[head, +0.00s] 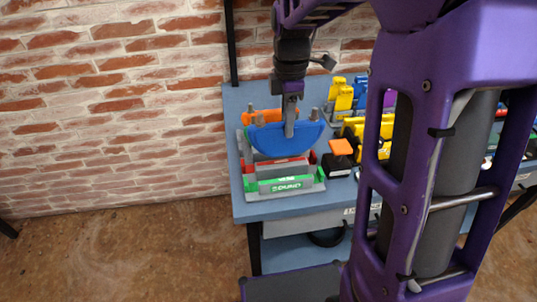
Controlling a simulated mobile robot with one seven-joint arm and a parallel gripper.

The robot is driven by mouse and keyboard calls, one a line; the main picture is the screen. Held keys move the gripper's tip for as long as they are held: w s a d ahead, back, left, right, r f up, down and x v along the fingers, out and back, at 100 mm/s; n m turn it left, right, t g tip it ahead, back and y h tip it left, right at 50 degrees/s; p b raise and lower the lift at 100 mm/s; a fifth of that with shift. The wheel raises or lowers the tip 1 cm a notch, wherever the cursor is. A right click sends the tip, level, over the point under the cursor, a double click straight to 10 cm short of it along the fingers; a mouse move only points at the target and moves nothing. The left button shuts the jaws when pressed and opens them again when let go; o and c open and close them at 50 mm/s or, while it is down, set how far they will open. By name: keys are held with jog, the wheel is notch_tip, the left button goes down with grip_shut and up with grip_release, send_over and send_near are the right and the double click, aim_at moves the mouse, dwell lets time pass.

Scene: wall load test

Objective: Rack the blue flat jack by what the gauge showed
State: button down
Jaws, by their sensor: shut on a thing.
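The blue flat jack (268,138) is a half-disc with its straight edge up and its curve down. My gripper (290,120) is shut on it near the right part of its upper edge. The jack is upright, over or in a grey rack (316,186) with orange (262,116), red (277,167) and green (285,184) parts. The green front carries white lettering. I cannot tell whether the jack touches the rack. The jack hides part of the orange row behind it. No gauge reading can be made out.
The rack stands at the left end of a blue-grey bench (247,208) against a brick wall (110,100). Right of it are a black block with an orange top (341,147) and several yellow items (342,95). My arm hides much of the bench's right side.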

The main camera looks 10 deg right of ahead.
jog(key=b, duration=0.4)
send_over(285, 155)
jog(key=w, duration=0.1)
jog(key=shift+w+d+f, duration=0.1)
jog(key=shift+d+f, duration=0.05)
jog(key=shift+f, duration=0.9)
jog(key=shift+d+f, duration=0.1)
jog(key=shift+f, duration=1.3)
jog(key=shift+f, duration=0.25)
jog(key=shift+f+b, duration=0.75)
jog(key=shift+f, duration=0.55)
jog(key=shift+f, duration=0.15)
jog(key=shift+f, duration=1.05)
jog(key=shift+f, duration=0.15)
